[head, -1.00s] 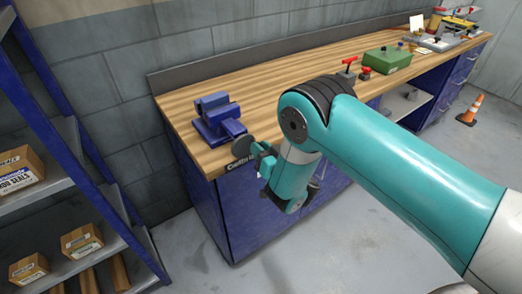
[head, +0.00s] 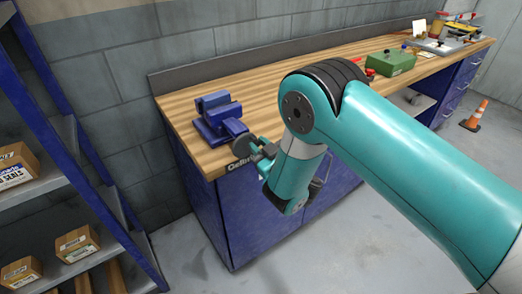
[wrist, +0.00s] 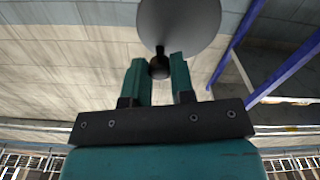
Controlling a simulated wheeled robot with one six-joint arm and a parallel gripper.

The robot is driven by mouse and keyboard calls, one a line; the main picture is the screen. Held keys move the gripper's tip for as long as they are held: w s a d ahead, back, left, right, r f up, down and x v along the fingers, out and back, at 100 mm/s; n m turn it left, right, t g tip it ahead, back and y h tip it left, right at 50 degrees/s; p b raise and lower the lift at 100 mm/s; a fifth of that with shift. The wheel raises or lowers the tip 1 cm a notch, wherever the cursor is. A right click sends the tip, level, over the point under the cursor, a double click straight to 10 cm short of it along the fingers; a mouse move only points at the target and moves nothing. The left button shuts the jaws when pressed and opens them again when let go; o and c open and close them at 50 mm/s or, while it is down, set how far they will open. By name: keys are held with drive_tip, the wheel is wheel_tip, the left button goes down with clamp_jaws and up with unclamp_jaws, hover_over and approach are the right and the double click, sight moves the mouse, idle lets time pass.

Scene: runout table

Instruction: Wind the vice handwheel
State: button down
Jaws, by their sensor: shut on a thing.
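The blue vice (head: 218,115) stands on the near left end of the wooden bench. Its round grey handwheel (head: 241,145) faces the bench's front edge; in the wrist view the grey disc (wrist: 180,22) fills the top centre. A dark knob (wrist: 159,68) sticks out from the wheel. My gripper (wrist: 160,70) is shut on this knob, with one teal finger on either side. In the head view my gripper (head: 264,151) is at the wheel's right side, partly covered by my own wrist.
The wooden bench top (head: 275,95) is clear right of the vice. A green box (head: 390,63) and other fixtures stand farther along it. A blue shelf unit (head: 75,150) with cartons is at the left. An orange cone (head: 475,115) stands on the floor at the right.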

drive_tip(key=shift+n, duration=0.4)
drive_tip(key=shift+s+a+n+b, duration=0.25)
drive_tip(key=shift+n+b, duration=0.35)
drive_tip(key=shift+n, duration=0.3)
drive_tip(key=c, duration=1.1)
unclamp_jaws()
drive_tip(key=shift+r, duration=0.15)
drive_tip(key=b+v, duration=0.7)
drive_tip(key=b, duration=0.6)
drive_tip(key=shift+b, duration=0.4)
